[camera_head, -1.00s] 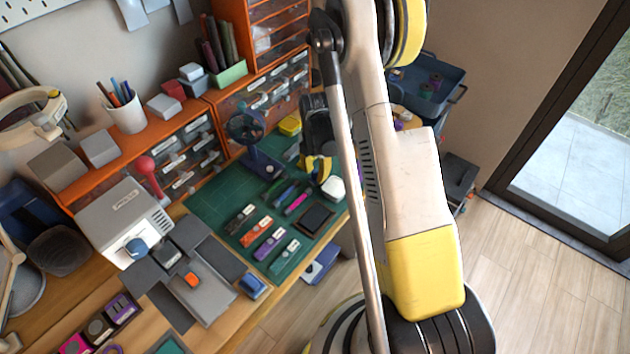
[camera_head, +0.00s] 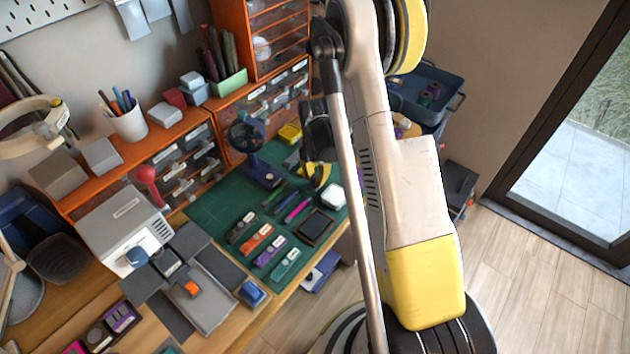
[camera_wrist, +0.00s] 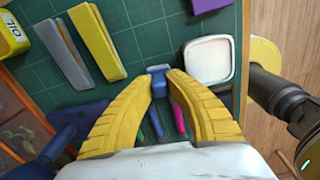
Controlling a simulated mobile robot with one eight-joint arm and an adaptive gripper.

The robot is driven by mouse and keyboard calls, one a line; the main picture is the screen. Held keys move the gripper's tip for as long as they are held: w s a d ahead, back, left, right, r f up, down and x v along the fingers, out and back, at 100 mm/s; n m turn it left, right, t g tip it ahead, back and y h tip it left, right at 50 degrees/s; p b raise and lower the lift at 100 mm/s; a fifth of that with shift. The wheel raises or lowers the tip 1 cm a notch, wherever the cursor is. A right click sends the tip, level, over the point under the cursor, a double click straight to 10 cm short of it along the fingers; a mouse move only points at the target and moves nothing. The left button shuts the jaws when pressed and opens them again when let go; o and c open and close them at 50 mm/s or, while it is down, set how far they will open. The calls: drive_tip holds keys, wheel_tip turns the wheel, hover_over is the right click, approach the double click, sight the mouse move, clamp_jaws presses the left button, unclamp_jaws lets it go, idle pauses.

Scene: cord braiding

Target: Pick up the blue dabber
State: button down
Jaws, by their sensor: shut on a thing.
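My gripper (camera_wrist: 159,78) has its two yellow fingers closed in on a small blue block-like end, the blue dabber (camera_wrist: 158,69), in the wrist view. Its lower part is hard to make out between the fingers. In the head view my gripper (camera_head: 319,176) is over the far part of the green cutting mat (camera_head: 205,207), partly behind my arm. The dabber cannot be made out there. I cannot tell whether the dabber is clear of the mat.
A white dish (camera_wrist: 209,60) is close right of the fingers, and pink (camera_wrist: 178,115) and green markers lie below them. A blue fan-like stand (camera_head: 262,172) is left of the gripper. A yellow block and a grey block (camera_wrist: 64,52) lie beyond.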

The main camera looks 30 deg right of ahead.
drive_tip(key=r, duration=0.2)
drive_tip(key=s+r+p, duration=0.1)
drive_tip(key=shift+d+r, duration=0.2)
drive_tip(key=shift+d, duration=0.05)
drive_tip(key=s+d+r+p, duration=0.2)
drive_tip(key=s+d+r, duration=0.2)
drive_tip(key=s, duration=0.5)
wheel_tip(320, 180, up, 2)
drive_tip(key=shift+s+d+p, duration=0.25)
drive_tip(key=shift+s+p, duration=0.05)
drive_tip(key=shift+p, duration=0.05)
drive_tip(key=shift+w, duration=0.1)
idle(0.8)
